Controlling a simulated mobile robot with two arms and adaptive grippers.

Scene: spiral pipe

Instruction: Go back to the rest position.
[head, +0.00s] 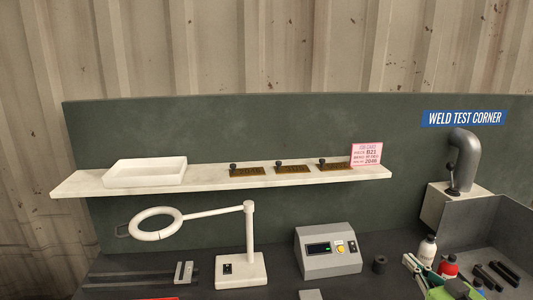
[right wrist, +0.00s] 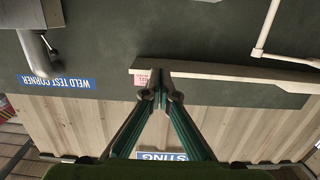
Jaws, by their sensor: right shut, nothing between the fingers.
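My right gripper (head: 411,264) shows at the lower right of the head view, in front of the bottles. In the right wrist view its two green fingers (right wrist: 160,76) meet at the tips, with nothing between them. That view is upside down and shows the back wall beyond the fingers. My left gripper is in neither view.
A pale shelf (head: 215,187) holds a white tray (head: 145,179), brown plates and a pink card (head: 367,154). Below stand a ring lamp (head: 241,268), a grey box with a display (head: 328,262) and bottles (head: 427,250). A curved pipe (head: 466,160) stands at right.

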